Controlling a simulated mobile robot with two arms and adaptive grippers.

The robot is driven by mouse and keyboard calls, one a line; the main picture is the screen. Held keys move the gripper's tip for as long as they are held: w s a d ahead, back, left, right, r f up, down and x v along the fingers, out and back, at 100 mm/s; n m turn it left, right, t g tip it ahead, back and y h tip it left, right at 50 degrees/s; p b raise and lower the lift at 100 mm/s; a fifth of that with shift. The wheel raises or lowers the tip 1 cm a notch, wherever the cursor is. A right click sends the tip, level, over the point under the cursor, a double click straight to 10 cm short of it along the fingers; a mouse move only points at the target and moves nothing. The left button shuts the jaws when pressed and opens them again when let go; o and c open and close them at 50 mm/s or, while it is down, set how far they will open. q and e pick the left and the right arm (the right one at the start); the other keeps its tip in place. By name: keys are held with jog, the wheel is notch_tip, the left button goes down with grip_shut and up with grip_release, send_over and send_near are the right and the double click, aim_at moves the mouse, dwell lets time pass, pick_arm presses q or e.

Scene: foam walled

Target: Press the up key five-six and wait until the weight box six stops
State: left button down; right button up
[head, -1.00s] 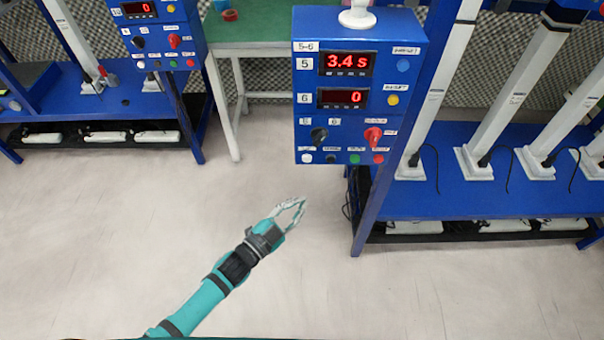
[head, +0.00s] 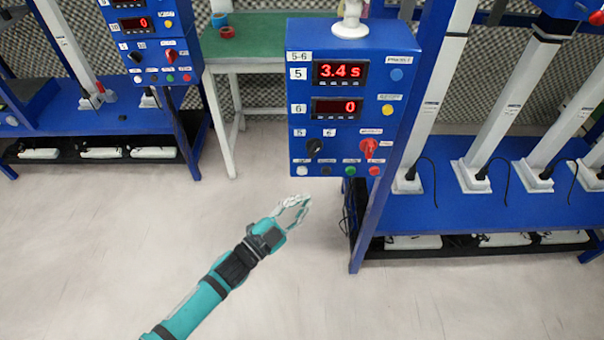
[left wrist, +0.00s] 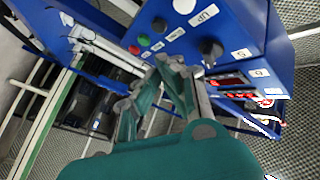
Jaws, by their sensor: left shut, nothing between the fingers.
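The blue control box 5-6 (head: 305,92) stands in the middle of the head view. Its upper display reads 3.4 s and its lower display (head: 336,107), beside the 6 label, reads 0. The white up key (head: 302,170) is at the lower left of the box face; in the left wrist view the white key (left wrist: 184,5) sits at the top edge beside the UP label. My left gripper (head: 304,199) is shut and empty, below and apart from the up key in the head view. I cannot pick out weight box six. My right gripper is not in view.
A black knob (head: 314,146), a red knob (head: 370,148), and green and red buttons share the box face. A blue rack (head: 455,215) with white columns stands right. Another control box (head: 150,40) and a green-topped table (head: 255,40) stand left. The floor in front is clear.

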aim_at(302, 171)
pick_arm(q)
jog(key=w+b, duration=0.2)
jog(key=w, duration=0.3)
jog(key=shift+w, duration=0.35)
dwell(0.8)
jog(key=shift+w, duration=0.15)
jog(key=shift+w, duration=0.25)
